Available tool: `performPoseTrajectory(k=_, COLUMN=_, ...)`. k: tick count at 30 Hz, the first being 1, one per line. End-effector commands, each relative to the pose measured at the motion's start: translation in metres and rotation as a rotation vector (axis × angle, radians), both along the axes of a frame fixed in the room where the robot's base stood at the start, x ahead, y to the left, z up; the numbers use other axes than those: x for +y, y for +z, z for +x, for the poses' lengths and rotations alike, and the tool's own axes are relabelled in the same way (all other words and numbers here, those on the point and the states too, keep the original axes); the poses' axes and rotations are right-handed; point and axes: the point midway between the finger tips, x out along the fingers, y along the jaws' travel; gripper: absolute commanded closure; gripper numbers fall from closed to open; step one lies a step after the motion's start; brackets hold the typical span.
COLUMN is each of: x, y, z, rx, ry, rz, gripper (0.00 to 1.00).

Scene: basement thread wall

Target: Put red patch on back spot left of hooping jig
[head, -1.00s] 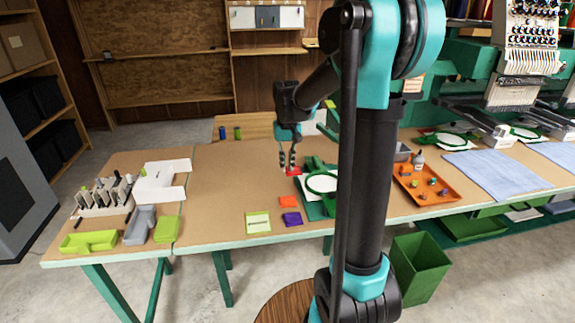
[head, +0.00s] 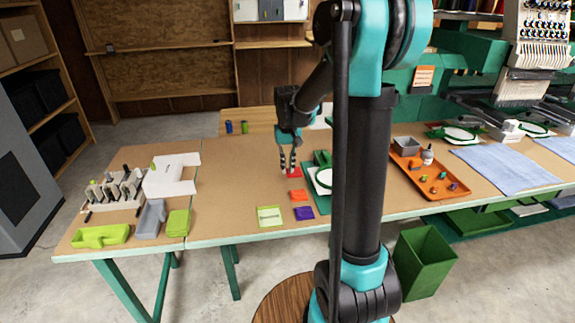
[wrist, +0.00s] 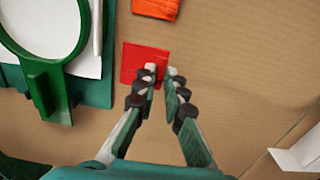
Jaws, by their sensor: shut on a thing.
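The red patch (head: 294,173) is at the left side of the green hooping jig (head: 308,183), towards its back. My gripper (head: 288,171) points down at the patch and is shut on it. In the wrist view, the fingertips (wrist: 165,73) are at one edge of the red patch (wrist: 137,62), one finger over it. The patch is beside the jig plate (wrist: 108,60), a narrow gap apart. It looks level and at or very near the tabletop; any small lift cannot be told. My arm hides part of the jig in the head view.
An orange patch (head: 298,195) and a purple patch (head: 304,213) lie in front of the red one, with a lime-edged patch (head: 269,216) to the left. An orange tray (head: 440,192) is right of my arm.

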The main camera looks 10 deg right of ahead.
Motion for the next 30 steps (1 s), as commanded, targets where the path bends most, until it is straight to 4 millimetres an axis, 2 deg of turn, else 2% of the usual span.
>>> performPoseTrajectory(k=8, x=0.0, y=-0.004, z=0.0, rx=0.0, ry=0.0, rz=0.0, gripper=1.0)
performPoseTrajectory(k=30, x=0.0, y=-0.031, z=0.0, rx=0.0, ry=0.0, rz=0.0, gripper=1.0)
